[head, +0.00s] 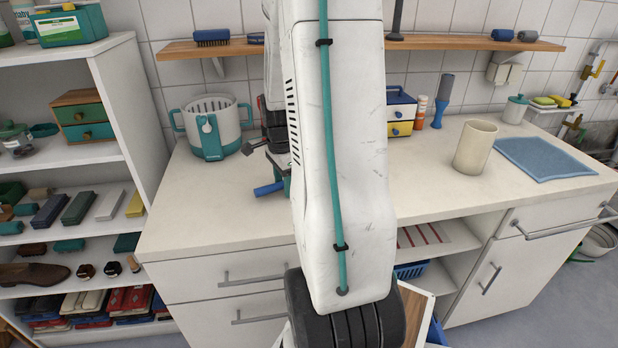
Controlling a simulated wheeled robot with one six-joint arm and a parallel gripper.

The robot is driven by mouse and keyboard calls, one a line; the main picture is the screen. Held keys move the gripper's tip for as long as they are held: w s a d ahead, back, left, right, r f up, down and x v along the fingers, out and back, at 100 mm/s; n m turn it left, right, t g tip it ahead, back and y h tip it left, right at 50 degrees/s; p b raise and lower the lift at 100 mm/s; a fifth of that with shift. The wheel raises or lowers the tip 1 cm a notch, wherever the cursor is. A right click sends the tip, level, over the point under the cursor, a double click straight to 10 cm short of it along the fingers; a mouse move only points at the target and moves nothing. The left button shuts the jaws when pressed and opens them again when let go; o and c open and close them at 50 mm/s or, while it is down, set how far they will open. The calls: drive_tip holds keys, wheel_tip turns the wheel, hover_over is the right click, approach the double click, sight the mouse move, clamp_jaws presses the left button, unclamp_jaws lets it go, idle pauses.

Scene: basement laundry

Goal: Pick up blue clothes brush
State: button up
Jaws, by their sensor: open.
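My gripper (264,160) is low over the counter, left of my white arm, which hides much of it. It is open. A blue object with a rounded end (268,189) lies on the counter just below it; its right part is hidden, so I cannot tell whether it is a brush or whether the gripper touches it. A dark blue brush with bristles (212,38) lies on the wall shelf, well above and left of the gripper.
The counter (190,225) holds a white-and-teal tub (212,127) at left, and a beige cup (475,147) and blue cloth (545,158) at right. A small drawer box (401,110) stands behind my arm. The counter's front left is clear.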

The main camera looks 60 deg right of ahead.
clamp_jaws()
drive_tip(key=shift+r, duration=0.15)
